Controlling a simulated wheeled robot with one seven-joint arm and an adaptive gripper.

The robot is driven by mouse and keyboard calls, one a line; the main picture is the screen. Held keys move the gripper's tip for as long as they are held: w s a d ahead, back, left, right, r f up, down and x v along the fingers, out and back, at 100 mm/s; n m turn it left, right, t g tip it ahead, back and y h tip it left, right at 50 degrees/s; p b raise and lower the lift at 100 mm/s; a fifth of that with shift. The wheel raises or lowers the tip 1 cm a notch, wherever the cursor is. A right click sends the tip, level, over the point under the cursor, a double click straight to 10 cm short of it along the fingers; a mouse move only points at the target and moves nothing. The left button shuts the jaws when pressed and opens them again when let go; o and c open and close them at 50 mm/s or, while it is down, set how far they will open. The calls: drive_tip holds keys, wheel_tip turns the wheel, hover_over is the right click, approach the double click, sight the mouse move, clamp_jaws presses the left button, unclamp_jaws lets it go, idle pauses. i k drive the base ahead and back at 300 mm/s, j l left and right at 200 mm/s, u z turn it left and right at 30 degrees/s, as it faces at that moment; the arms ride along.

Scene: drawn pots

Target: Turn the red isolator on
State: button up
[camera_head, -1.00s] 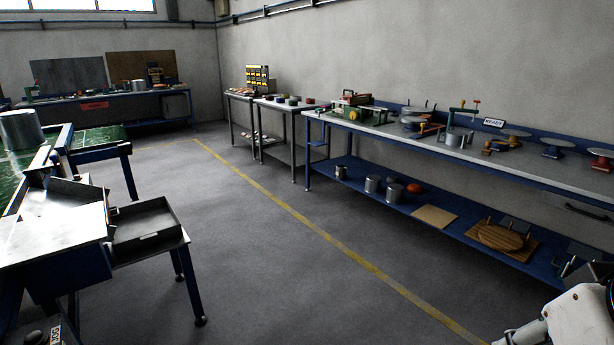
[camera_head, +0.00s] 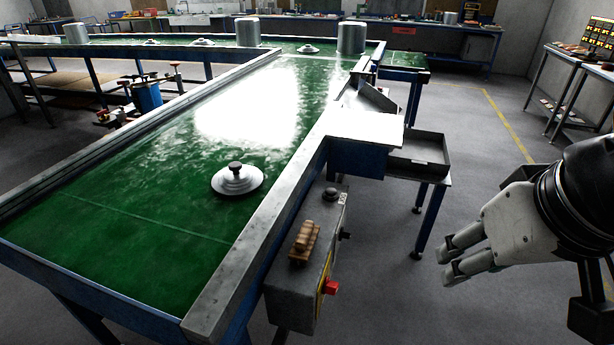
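A red isolator knob (camera_head: 332,287) with yellow behind it sits low on the right side of a grey control box (camera_head: 292,297). The box is fixed to the near right side of the green conveyor. My gripper (camera_head: 447,263) is at the right, to the right of the isolator and apart from it. Its two pale fingers point left, close together in this view. I see nothing between them, but I cannot tell whether they are open or shut. The isolator's position marks are too small to read.
The box also has a black knob (camera_head: 330,194) on top and a brown handle-like piece (camera_head: 304,240). A lidded disc (camera_head: 237,180) and metal pots (camera_head: 351,38) stand on the green conveyor (camera_head: 150,210). A grey tray (camera_head: 420,150) juts out beyond the box. Floor right of the box is clear.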

sight(330, 287)
drive_tip(key=i+l+u, duration=0.1)
drive_tip(key=l+u, duration=0.75)
drive_tip(key=k+j+z, duration=0.25)
drive_tip(key=k+j, duration=0.2)
drive_tip(key=k+j+z, duration=0.2)
drive_tip(key=k+j, duration=0.15)
drive_tip(key=k, duration=0.25)
